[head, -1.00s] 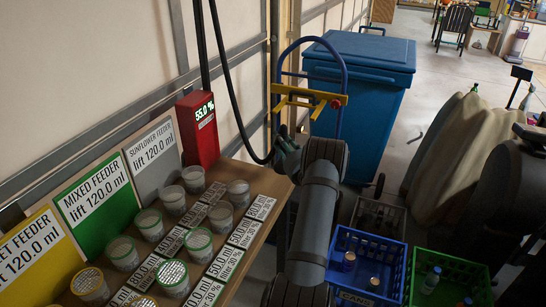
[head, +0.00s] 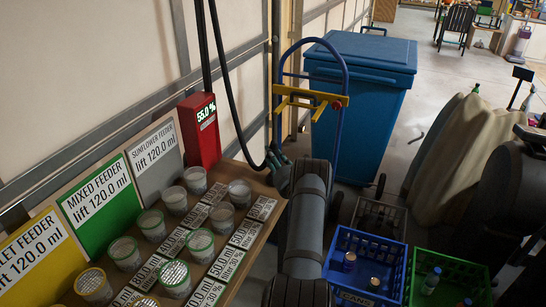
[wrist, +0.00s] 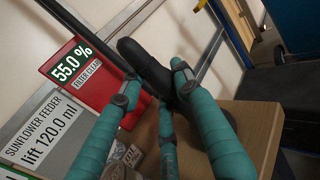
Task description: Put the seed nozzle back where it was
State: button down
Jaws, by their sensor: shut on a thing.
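The seed nozzle (wrist: 148,62) is a dark, rounded piece at the end of a black hose (head: 232,100). My gripper (wrist: 157,84) has teal fingers closed around it in the wrist view. In the head view my gripper (head: 279,162) is by the far right end of the wooden bench, with the hose curving down into it from above. The nozzle is mostly hidden there by the fingers and arm. A red box (head: 202,142) showing "55.0 %" stands at the wall, left of the gripper; it also shows in the wrist view (wrist: 90,82).
The wooden bench (head: 262,228) holds several mesh-topped cups, label cards and feeder signs (head: 103,204). A blue-framed hand truck with a yellow bar (head: 305,97) and a blue bin (head: 362,95) stand beyond. Blue (head: 365,245) and green crates (head: 440,270) are at right.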

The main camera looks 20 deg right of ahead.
jog(key=c, duration=1.3)
grip_release()
jog(key=shift+f, duration=0.1)
jog(key=shift+s+r, duration=0.1)
jog(key=shift+r, duration=0.1)
jog(key=shift+s+a+f+b, duration=0.1)
jog(key=shift+s+b, duration=0.15)
jog(key=shift+s, duration=1.75)
jog(key=shift+s+a+r+b, duration=0.1)
jog(key=shift+s+b, duration=0.2)
jog(key=shift+s, duration=1.65)
jog(key=shift+s+a+f+b, duration=0.1)
jog(key=shift+s+b, duration=0.15)
jog(key=shift+s, duration=1.75)
